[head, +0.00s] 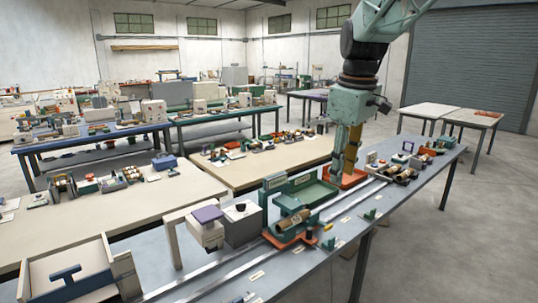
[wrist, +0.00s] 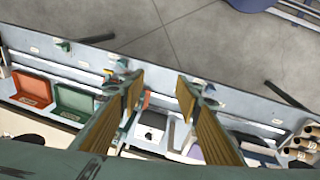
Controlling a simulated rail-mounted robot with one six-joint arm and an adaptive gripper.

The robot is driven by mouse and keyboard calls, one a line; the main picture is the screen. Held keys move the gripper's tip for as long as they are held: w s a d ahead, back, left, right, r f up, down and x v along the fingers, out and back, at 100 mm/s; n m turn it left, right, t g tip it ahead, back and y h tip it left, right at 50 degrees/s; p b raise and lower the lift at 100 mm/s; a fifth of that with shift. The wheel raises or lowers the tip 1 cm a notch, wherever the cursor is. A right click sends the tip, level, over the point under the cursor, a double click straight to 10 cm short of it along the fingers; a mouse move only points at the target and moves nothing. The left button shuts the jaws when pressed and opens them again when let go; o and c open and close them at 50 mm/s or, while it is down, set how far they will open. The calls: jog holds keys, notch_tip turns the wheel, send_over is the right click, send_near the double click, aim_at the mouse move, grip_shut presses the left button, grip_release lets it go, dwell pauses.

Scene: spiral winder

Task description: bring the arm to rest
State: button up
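My gripper (head: 343,172) hangs from the arm with its fingers pointing down, above the blue-grey bench (head: 405,190) near the orange tray (head: 358,180). In the wrist view my gripper (wrist: 159,85) has its two yellow-padded fingers well apart. I see nothing held between them. The bench top and its fixtures show beyond the fingers. In the head view the lower fingers overlap the orange tray, so the exact height above the bench is hard to tell.
A green tray (head: 312,193) and a green fixture with a brown roll (head: 291,226) stand on the bench, beside a long metal rail (head: 205,270). A grey box (head: 243,226) stands left of them. Other benches (head: 85,215) hold several small machines. Floor (head: 440,250) is clear at right.

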jog(key=s+r+m+t, duration=0.1)
jog(key=s+r+m, duration=0.15)
jog(key=s, duration=0.95)
jog(key=s+r+m, duration=0.1)
jog(key=s+m, duration=0.2)
jog(key=s, duration=0.9)
jog(key=s+f+m, duration=0.2)
jog(key=s+f, duration=0.1)
jog(key=s, duration=0.7)
jog(key=s+f+m+t+b, duration=0.1)
jog(key=s+f, duration=0.3)
jog(key=s, duration=0.5)
jog(key=shift+s+d+m, duration=0.35)
jog(key=shift+s+m, duration=0.05)
jog(key=shift+m, duration=0.05)
